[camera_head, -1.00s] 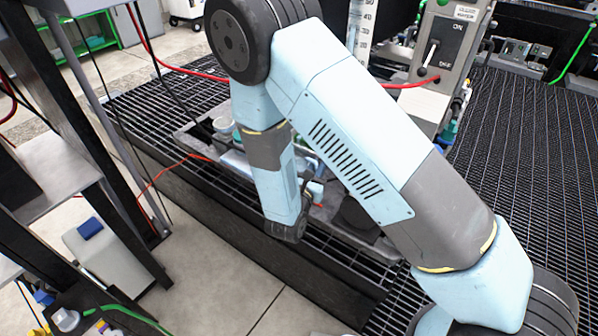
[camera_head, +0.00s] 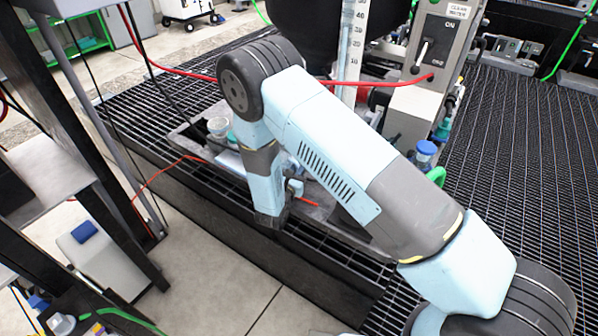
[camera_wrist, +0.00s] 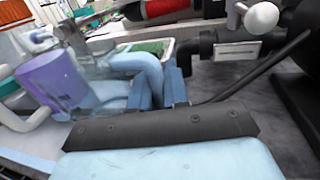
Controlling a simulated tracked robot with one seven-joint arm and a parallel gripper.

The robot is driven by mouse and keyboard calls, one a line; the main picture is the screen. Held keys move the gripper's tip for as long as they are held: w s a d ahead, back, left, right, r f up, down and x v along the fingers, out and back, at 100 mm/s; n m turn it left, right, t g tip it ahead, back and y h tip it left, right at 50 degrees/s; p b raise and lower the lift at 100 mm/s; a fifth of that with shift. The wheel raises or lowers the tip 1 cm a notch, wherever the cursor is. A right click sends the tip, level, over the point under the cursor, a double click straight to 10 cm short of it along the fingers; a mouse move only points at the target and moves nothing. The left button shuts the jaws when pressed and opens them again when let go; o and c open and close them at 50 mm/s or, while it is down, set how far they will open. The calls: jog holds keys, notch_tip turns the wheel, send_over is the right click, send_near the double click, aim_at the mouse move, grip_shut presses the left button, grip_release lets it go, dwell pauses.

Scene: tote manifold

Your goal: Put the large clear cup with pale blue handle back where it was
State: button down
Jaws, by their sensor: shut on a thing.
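The large clear cup (camera_wrist: 98,88) is at the left of the wrist view, with its pale blue handle (camera_wrist: 150,66) toward the middle. My gripper (camera_wrist: 160,90) is shut on the handle, its blue fingers showing on either side. A purple cylinder (camera_wrist: 50,82) shows at the cup's left; I cannot tell whether it is in, behind or beside the cup. In the head view my arm hides most of the gripper and I cannot make out the held cup.
A grey tray (camera_head: 187,139) with several small containers lies on the black grating (camera_head: 140,112) behind my arm. A switch box (camera_head: 440,45), a white scale (camera_head: 350,45) and a red hose (camera_head: 165,65) stand close behind. In the wrist view, a black pipe (camera_wrist: 210,48) is near my gripper.

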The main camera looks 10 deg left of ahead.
jog(key=shift+f, duration=0.85)
jog(key=shift+f, duration=0.1)
jog(key=c, duration=1.1)
grip_release()
jog(key=s+a, duration=0.2)
jog(key=s, duration=0.9)
jog(key=shift+s, duration=0.4)
jog(key=shift+a, duration=0.15)
